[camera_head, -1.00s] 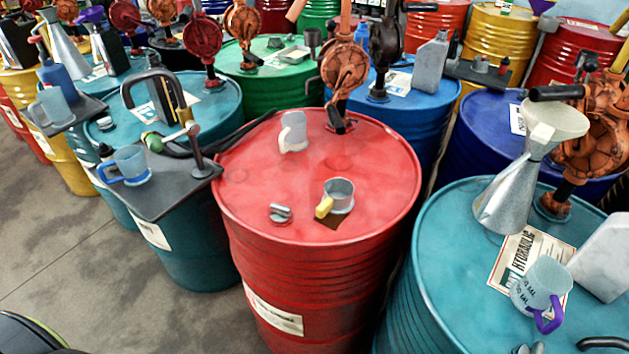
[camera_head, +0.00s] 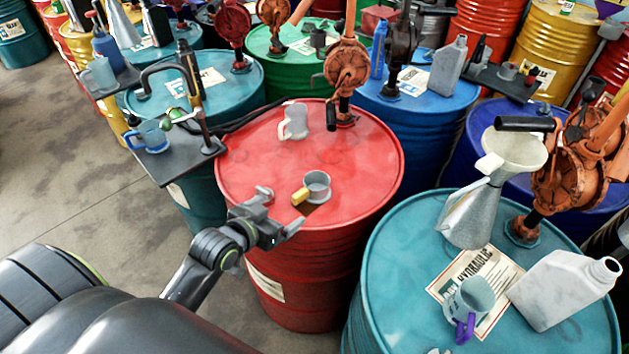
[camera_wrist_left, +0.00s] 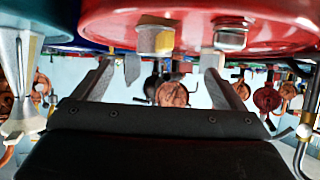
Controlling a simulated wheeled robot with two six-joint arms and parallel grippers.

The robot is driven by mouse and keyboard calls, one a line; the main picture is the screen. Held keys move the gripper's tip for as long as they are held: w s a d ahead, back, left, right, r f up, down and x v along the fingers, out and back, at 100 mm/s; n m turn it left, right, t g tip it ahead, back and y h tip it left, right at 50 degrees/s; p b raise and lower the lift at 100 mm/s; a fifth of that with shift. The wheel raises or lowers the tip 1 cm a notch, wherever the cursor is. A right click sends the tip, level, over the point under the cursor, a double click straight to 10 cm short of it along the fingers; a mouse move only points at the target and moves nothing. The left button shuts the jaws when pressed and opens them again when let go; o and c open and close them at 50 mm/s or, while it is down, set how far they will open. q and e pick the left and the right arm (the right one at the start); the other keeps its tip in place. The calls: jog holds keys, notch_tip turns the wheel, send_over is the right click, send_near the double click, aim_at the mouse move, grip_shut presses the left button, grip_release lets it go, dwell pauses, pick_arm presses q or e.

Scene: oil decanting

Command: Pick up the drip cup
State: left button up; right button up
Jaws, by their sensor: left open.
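A small grey metal cup with a yellow handle (camera_head: 317,185), which looks like the drip cup, stands upright on the red drum (camera_head: 350,165) near its front edge. Its yellow handle points left, over a dark patch. My left gripper (camera_head: 282,209) is open and empty at the drum's front rim, just in front of the cup and apart from it. In the left wrist view, which appears upside down, the cup (camera_wrist_left: 155,40) shows beyond the gap between the open fingers (camera_wrist_left: 160,66). A metal cap (camera_wrist_left: 232,38) sits beside it. My right gripper is not in view.
A pale jug (camera_head: 293,122) and a rotary hand pump (camera_head: 346,68) stand farther back on the red drum. A teal drum (camera_head: 400,250) at right holds a funnel, a white canister and a purple-handled jug. A dark tray (camera_head: 180,165) adjoins at left.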

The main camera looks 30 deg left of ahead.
pick_arm(q)
notch_tip(320, 180, up, 3)
jog(key=w+t, duration=0.1)
jog(key=w, duration=0.1)
jog(key=p, duration=0.2)
send_near(318, 179)
jog(key=x, duration=0.3)
jog(key=shift+w+a, duration=0.1)
jog(key=shift+w, duration=0.15)
jog(key=shift+x, duration=0.85)
jog(key=shift+w+f+p, duration=0.3)
jog(key=shift+w+p, duration=0.25)
jog(key=shift+w, duration=0.1)
jog(key=shift+x, duration=1.85)
jog(key=shift+f, duration=0.1)
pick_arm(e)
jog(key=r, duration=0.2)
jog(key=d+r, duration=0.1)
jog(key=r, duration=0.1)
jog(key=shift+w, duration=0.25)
pick_arm(q)
jog(key=c, duration=1.1)
